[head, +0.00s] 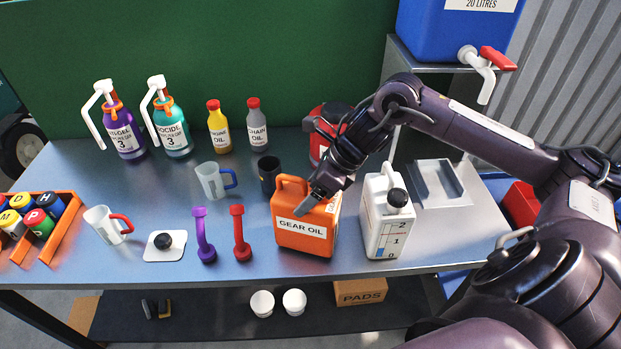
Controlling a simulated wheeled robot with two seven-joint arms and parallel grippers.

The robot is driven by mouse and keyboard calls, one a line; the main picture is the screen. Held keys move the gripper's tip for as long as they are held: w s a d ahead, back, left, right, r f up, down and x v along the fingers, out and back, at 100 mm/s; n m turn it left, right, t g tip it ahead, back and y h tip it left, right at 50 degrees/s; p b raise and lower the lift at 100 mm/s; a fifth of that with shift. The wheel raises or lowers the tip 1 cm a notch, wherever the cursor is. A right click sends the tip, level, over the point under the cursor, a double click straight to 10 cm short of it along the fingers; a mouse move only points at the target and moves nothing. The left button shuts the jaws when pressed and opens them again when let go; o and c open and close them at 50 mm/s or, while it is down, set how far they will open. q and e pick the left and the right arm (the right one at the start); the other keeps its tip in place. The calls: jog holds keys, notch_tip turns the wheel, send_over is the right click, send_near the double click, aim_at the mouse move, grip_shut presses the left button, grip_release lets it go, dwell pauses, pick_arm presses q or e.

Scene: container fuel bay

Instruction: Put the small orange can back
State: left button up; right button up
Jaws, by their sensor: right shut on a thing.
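The small orange can (304,240) labelled GEAR OIL is upright at the front middle of the bench, beside a white can. My right gripper (318,190) reaches down from the upper right to the can's top. It is shut on the can, and its fingers hide part of the top and handle. I cannot tell whether the can's base touches the bench. My left gripper is not in the head view.
The white measuring can (386,225) stands close on the right, with a grey tray (439,185) beyond. A dark cup (268,175) and red container (322,148) stand behind. Red (240,235) and purple (203,237) spouts are left. The metal bench (165,195) has bare patches.

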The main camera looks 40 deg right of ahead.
jog(key=shift+f, duration=0.35)
jog(key=o, duration=2)
jog(key=shift+s+f, duration=0.1)
jog(key=shift+f, duration=0.05)
